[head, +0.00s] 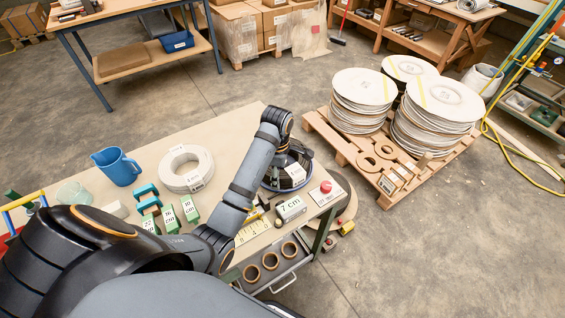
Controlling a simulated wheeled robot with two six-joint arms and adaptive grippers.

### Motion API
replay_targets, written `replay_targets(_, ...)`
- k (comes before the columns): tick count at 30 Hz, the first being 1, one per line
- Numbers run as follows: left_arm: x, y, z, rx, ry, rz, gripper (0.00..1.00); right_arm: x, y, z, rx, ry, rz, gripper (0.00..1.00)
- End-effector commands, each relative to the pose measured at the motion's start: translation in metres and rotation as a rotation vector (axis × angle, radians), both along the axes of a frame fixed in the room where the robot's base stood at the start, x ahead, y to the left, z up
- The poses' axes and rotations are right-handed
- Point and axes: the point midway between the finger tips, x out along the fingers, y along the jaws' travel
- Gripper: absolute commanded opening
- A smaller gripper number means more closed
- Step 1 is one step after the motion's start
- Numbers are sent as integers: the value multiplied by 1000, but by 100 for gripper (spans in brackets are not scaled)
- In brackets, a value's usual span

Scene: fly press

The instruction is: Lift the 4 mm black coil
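A black coil (296,178) with a white label lies at the far right part of the bench, partly hidden behind my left arm. The label's print is too small to read. My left arm reaches over the bench and bends down at the coil. My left gripper (284,160) is a dark shape at or just above the coil, largely hidden by the arm and hard to tell from the coil. I cannot tell whether its fingers touch the coil. My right gripper is not in view.
A white coil (184,167), a blue jug (118,166), green numbered blocks (189,209), a "7 cm" block (291,208) and a red button box (325,192) share the bench. A pallet (347,149) with stacked discs (363,88) stands right. Floor lies clear between bench and back tables.

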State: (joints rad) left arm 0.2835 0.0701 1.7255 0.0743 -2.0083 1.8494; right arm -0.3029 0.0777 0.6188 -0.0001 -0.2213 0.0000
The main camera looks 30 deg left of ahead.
Motion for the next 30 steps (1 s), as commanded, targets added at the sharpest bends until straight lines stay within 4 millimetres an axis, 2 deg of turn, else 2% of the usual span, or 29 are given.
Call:
replay_targets(1, 0, 0, 0, 0, 0, 0, 46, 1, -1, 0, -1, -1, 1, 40)
replay_targets(2, 0, 0, 0, 0, 0, 0, 42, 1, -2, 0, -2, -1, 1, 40)
replay_targets(11, 0, 0, 0, 0, 0, 0, 1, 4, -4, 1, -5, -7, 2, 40)
replay_targets(24, 1, 0, 2, 1, -4, 0, 0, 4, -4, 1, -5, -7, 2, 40)
replay_targets(30, 3, 0, 13, 0, -4, -2, 0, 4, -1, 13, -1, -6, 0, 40)
